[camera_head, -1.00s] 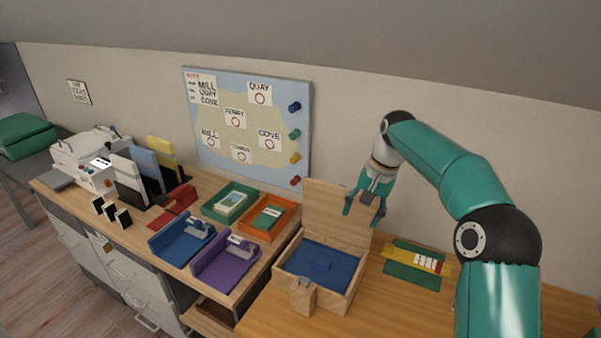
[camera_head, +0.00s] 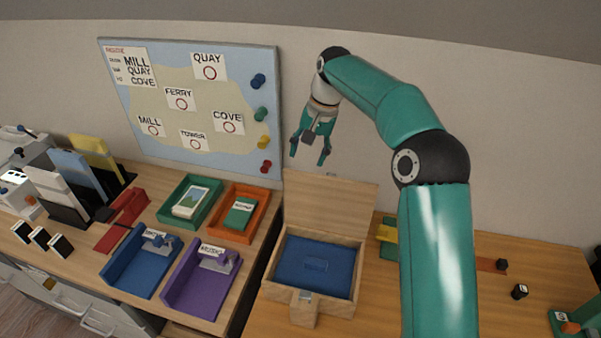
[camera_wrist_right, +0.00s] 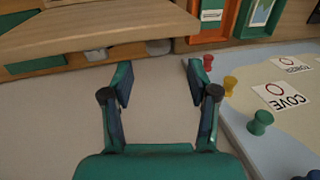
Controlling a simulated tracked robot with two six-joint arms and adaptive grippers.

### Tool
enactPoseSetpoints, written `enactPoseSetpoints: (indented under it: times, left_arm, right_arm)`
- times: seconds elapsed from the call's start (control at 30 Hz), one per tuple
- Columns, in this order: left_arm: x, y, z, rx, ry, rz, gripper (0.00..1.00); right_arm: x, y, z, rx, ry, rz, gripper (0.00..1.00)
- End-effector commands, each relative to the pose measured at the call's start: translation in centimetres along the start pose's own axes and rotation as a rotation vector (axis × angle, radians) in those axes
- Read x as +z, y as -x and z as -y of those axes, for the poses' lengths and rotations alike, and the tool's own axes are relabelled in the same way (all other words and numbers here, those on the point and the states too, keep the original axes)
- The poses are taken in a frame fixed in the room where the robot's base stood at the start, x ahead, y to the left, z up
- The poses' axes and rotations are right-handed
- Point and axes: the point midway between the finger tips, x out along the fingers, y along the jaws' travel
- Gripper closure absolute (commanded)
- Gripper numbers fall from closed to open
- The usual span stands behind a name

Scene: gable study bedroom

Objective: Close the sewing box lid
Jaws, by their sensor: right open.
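The sewing box (camera_head: 268,290) is a light wooden box with a blue lining on the desk, in the head view. Its lid (camera_head: 328,205) stands raised at the back. My right gripper (camera_head: 309,158) is open and empty, just above the lid's top edge in the picture. In the right wrist view the open fingers (camera_wrist_right: 160,78) have only bare wall between their tips. The lid's wooden edge (camera_wrist_right: 100,30) crosses the top of that view, apart from the fingers. My left gripper is not in view.
Blue (camera_head: 140,270) and purple (camera_head: 195,285) trays stand left of the box, with green (camera_head: 177,214) and orange (camera_head: 232,232) trays behind. A map board (camera_head: 190,100) with pegs hangs on the wall. Small dark pieces (camera_head: 519,291) lie at the right.

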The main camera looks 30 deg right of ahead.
Motion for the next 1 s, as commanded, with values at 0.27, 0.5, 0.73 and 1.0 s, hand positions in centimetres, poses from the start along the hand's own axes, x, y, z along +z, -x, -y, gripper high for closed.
enactPoseSetpoints:
  times: [0.27,0.5,0.73,1.0]
  left_arm:
    - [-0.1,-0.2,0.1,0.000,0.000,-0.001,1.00]
    - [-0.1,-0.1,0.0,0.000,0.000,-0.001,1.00]
    - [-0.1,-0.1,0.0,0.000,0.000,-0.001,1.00]
    - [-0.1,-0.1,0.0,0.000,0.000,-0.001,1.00]
  right_arm:
    - [0.0,-5.0,-0.3,0.002,-0.006,0.001,0.40]
    - [-0.1,-6.8,-0.4,0.000,-0.007,-0.001,0.40]
    - [-0.1,-6.9,-0.4,0.000,-0.007,-0.002,0.40]
    - [-0.1,-6.8,-0.4,0.000,-0.007,-0.002,0.77]
